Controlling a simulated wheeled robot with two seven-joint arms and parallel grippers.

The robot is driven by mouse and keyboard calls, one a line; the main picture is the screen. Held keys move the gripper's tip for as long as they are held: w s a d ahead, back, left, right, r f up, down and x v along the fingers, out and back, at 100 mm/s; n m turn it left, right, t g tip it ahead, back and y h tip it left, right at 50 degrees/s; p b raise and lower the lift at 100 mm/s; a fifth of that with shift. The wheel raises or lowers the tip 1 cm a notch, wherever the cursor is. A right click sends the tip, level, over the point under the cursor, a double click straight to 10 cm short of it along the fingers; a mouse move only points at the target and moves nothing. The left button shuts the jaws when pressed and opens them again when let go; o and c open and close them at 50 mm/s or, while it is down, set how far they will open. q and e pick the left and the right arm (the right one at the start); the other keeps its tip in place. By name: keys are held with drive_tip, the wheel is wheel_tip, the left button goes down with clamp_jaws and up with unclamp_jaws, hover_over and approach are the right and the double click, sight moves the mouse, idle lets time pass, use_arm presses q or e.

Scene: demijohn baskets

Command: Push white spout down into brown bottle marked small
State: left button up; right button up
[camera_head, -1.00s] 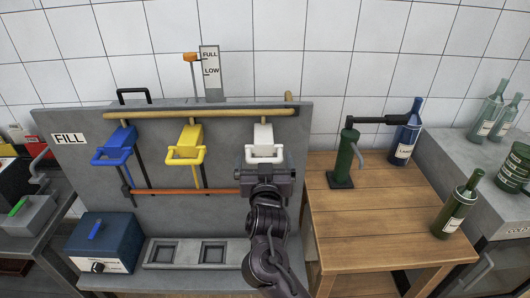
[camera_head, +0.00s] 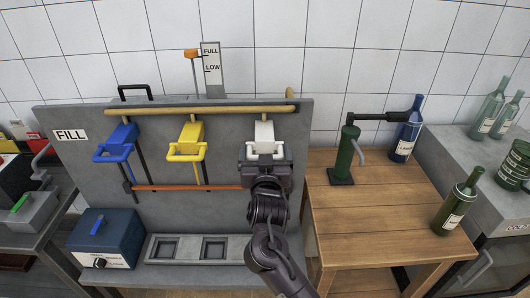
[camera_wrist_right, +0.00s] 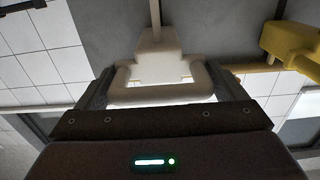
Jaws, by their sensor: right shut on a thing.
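The white spout (camera_head: 265,134) is mounted on the grey filling panel (camera_head: 80,180), at the right end of a row with blue and yellow spouts. My right gripper (camera_head: 266,158) is at its looped handle from below and in front, shut on it. In the right wrist view the white spout's handle (camera_wrist_right: 165,97) lies between my two fingers, with the spout body just beyond. No brown bottle marked small can be made out; the area below the spout is partly hidden by my right arm. My left gripper is not in view.
The yellow spout (camera_head: 190,134) and blue spout (camera_head: 122,136) hang to the left. Two square recesses sit in the ledge (camera_head: 188,259) below. A wooden table (camera_head: 385,220) with a green corker (camera_head: 347,150), a blue bottle (camera_head: 405,140) and a green bottle (camera_head: 455,208) stands at right.

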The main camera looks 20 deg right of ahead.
wheel_tip(320, 180, down, 22)
drive_tip(key=b, duration=1.1)
drive_tip(key=shift+f+b, duration=0.25)
drive_tip(key=shift+b, duration=0.1)
drive_tip(key=o, duration=1.1)
drive_tip(key=v, duration=0.7)
drive_tip(key=shift+s+b, duration=0.3)
drive_tip(key=shift+s, duration=0.1)
